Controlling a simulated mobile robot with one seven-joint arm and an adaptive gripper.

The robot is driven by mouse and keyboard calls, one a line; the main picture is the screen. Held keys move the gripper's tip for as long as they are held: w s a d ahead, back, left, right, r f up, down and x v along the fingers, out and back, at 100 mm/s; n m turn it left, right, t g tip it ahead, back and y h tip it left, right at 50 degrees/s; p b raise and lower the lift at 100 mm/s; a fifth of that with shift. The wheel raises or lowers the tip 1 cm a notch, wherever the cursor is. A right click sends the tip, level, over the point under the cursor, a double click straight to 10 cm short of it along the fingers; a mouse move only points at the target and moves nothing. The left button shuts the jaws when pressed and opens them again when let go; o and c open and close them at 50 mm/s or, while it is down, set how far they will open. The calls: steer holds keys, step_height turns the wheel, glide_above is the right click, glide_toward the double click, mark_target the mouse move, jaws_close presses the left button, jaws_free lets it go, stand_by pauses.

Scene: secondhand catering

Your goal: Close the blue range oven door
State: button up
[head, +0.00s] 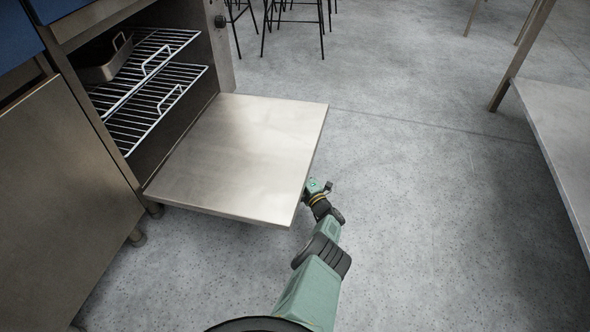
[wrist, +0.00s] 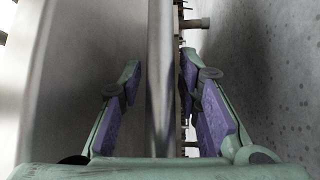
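The oven door (head: 245,155) hangs folded down, lying about level, with its steel inner face up. The oven cavity (head: 150,85) stands open behind it. My gripper (head: 312,188) is at the door's outer right edge, partly hidden by it in the head view. In the wrist view, a long steel bar (wrist: 160,60) runs between the two fingers of my gripper (wrist: 159,85); it looks like the door handle or edge, and I cannot tell which. The fingers are apart on either side of it, with small gaps visible, and do not look clamped.
Wire racks (head: 150,90) and a metal pan (head: 108,58) are inside the oven. A steel cabinet (head: 60,180) stands at the left. A steel table (head: 565,130) is at the right, and black stool legs (head: 292,25) are at the back. The floor (head: 430,200) between is clear.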

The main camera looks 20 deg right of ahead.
jaws_close()
stand_by(0.6)
